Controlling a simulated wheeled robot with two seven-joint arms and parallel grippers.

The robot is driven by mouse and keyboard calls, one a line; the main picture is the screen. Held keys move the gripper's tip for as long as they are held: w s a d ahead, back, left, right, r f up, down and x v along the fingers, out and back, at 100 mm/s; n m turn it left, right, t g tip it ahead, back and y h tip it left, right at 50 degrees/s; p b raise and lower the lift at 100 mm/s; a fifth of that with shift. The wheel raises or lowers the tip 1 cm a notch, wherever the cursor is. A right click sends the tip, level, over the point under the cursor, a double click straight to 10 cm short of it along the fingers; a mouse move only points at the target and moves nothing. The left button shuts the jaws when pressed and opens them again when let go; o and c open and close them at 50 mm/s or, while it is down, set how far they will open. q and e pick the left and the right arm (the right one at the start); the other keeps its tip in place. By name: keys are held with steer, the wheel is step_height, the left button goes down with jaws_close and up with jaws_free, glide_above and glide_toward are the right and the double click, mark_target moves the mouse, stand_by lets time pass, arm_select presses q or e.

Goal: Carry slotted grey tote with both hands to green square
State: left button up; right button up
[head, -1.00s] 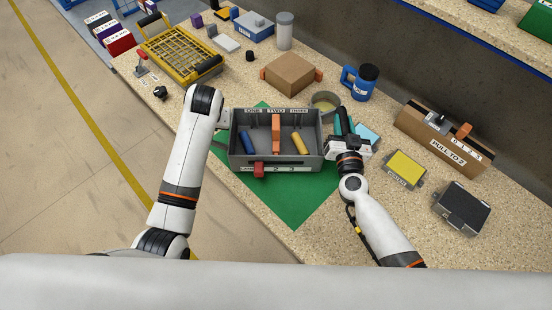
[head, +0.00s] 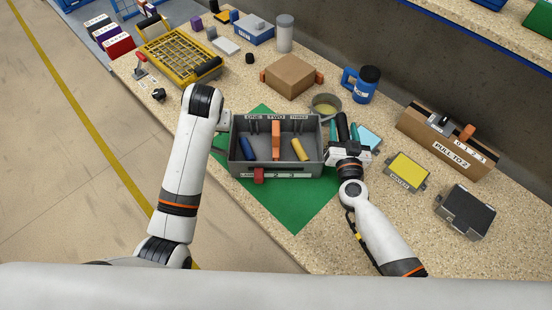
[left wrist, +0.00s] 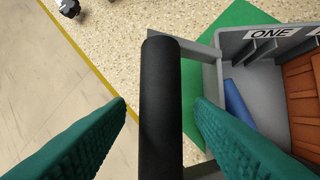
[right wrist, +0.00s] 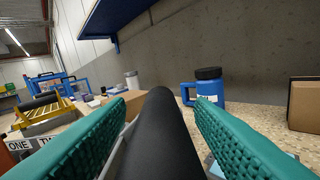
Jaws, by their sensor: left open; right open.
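The slotted grey tote (head: 310,168) sits on the green square (head: 295,211), with green showing in front and behind. Its compartments are labelled ONE, TWO and THREE. It holds a blue cylinder (head: 248,149), an orange block (head: 276,140) and a yellow cylinder (head: 299,149). A red piece (head: 259,175) is on its front. My left gripper (left wrist: 160,105) is open, its teal fingers apart on either side of a black handle bar (left wrist: 160,90). The head view mostly hides that gripper. My right gripper (head: 343,131) is open around the other black handle (right wrist: 158,135), fingers apart from it.
A metal bowl (head: 325,105) stands close behind the right gripper. A blue-handled jar (head: 365,85), a cardboard box (head: 289,76) and a yellow wire basket (head: 178,62) stand farther back. A yellow-topped box (head: 408,171) and a dark box (head: 464,211) lie to the right.

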steer(key=shift+s, duration=0.1)
arm_select(q)
steer(key=v, duration=0.8)
arm_select(e)
steer(key=s, duration=1.2)
steer(key=shift+d, duration=0.25)
arm_select(q)
steer(key=shift+r, duration=0.1)
arm_select(e)
steer(key=shift+w, duration=0.1)
